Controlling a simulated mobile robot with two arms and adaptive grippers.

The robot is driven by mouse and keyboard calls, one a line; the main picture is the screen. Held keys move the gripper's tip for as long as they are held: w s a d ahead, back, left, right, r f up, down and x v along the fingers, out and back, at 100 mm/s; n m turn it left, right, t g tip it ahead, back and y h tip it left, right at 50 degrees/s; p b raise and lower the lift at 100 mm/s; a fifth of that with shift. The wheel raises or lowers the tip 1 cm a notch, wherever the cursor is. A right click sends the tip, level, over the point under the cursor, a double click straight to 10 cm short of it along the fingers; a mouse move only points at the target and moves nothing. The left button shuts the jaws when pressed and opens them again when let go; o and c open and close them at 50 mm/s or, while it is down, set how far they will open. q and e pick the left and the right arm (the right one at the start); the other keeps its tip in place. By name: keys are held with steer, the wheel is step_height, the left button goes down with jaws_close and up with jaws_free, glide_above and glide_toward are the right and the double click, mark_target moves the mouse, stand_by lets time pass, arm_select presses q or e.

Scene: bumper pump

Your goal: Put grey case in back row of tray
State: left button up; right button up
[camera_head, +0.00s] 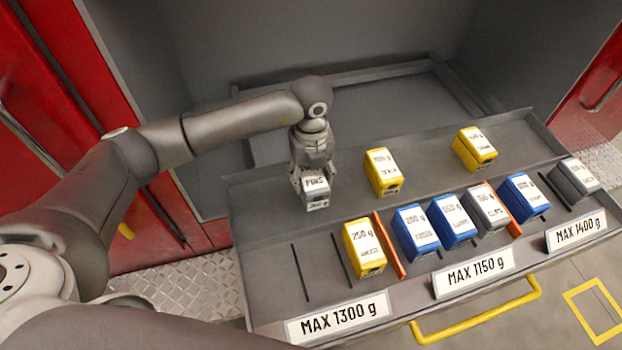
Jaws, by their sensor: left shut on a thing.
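A grey case with a white label reading "PINS" (316,192) is at the left part of the tray's back row. My left gripper (313,174) points down from above and is shut on this case. I cannot tell whether the case touches the tray floor or hangs just above it. The grey tray (275,215) has a back row and a front row. The back row also holds a yellow case (383,173) in the middle and a yellow case (474,150) further right. My right gripper is not in view.
The front row holds a yellow case (364,248), blue cases (416,232), a grey case (488,209) and another grey case (573,180). Orange dividers (389,246) and weight signs (338,318) line the front. A yellow handle (478,311) sticks out below. The front left is bare.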

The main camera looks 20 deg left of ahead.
arm_select(q)
steer(key=shift+w+f, duration=0.2)
step_height(320, 180, down, 3)
steer(key=shift+w+a+r+p, duration=0.1)
steer(key=shift+w+a+p, duration=0.05)
steer(key=shift+p, duration=0.65)
steer(key=shift+f, duration=0.4)
steer(key=shift+f, duration=0.15)
steer(key=o, duration=1.3)
